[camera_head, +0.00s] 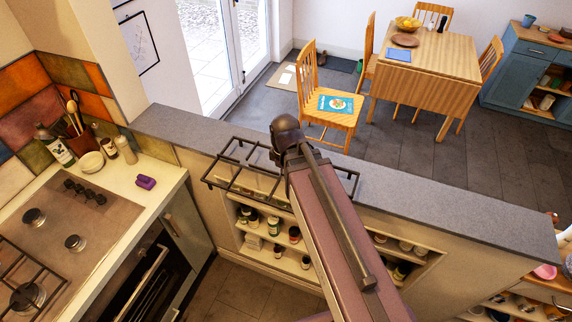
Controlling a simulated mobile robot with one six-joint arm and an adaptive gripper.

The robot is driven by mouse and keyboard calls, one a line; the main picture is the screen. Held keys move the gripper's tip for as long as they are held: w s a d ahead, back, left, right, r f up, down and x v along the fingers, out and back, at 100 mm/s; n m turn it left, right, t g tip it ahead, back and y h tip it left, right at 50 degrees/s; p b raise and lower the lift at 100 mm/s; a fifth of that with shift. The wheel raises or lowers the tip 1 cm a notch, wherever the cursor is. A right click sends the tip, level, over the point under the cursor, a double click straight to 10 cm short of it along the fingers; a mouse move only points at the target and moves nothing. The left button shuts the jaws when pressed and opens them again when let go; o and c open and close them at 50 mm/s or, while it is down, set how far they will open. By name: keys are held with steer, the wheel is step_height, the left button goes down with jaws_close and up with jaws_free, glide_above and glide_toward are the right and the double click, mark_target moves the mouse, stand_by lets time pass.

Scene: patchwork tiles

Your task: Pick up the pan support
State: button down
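A black wire pan support (217,160) shows in the head view, in front of and partly overlapping the grey-topped ledge, above the open shelves. My arm crosses in front of its right part and hides some of its bars. My gripper is hidden behind the arm, so its fingers and any hold on the pan support cannot be seen. A second black pan support (22,262) lies on the hob (100,225) at the lower left. The two burners on the hob's right side are bare.
The grey ledge (450,207) runs across the middle. Shelves below hold several jars (273,226). A purple object (146,183), bottles and a utensil pot stand on the left counter. Beyond the ledge are a wooden table (440,58) and chairs, with open floor around them.

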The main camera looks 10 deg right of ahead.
steer(key=shift+s, duration=0.6)
stand_by(0.3)
